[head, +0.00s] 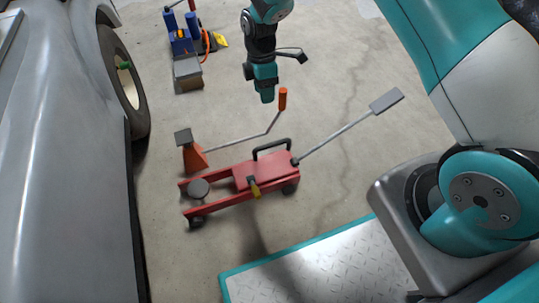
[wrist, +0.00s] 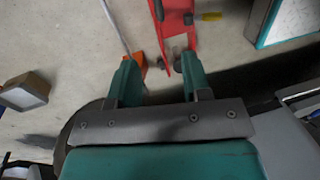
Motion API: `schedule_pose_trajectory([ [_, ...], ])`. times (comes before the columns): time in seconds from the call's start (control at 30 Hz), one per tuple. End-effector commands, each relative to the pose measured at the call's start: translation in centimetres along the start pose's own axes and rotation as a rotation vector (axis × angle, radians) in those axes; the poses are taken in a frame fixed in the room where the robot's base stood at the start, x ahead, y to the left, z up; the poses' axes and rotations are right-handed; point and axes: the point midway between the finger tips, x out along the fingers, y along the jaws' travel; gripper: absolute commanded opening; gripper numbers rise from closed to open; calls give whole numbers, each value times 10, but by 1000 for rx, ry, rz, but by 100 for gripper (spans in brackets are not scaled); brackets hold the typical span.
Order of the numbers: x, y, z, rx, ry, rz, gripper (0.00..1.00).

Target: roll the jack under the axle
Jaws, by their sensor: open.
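The red floor jack (head: 262,172) stands on the concrete floor with its round saucer (head: 198,188) towards the car. It has a black carry handle, a yellow-tipped knob and a long bar ending in a grey plate. My gripper (head: 267,97) is open and empty, above and behind the jack in the head view. In the wrist view my two teal fingers (wrist: 160,80) stand apart, with the jack's red rails (wrist: 172,22) beyond them. The silver car (head: 62,170) fills the left, with one wheel (head: 124,85) showing. The axle is hidden.
An orange stand (head: 194,157) with a grey top is close behind the jack; a crank with an orange grip (head: 283,99) reaches from it. A grey box (head: 187,75) and blue equipment (head: 182,38) are farther back. A teal-edged plate (head: 318,267) lies in front.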

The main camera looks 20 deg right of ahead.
Motion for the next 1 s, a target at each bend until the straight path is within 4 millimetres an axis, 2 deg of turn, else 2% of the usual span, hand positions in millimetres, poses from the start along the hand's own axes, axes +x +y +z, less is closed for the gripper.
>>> schedule_pose_trajectory([
  [0.03,20,6,1,-13,-5,-3,44],
  [0.27,46,10,4,-37,-14,-9,44],
  [0.8,166,8,5,-35,-14,-10,44],
  [1.0,194,8,5,-35,-14,-9,44],
])
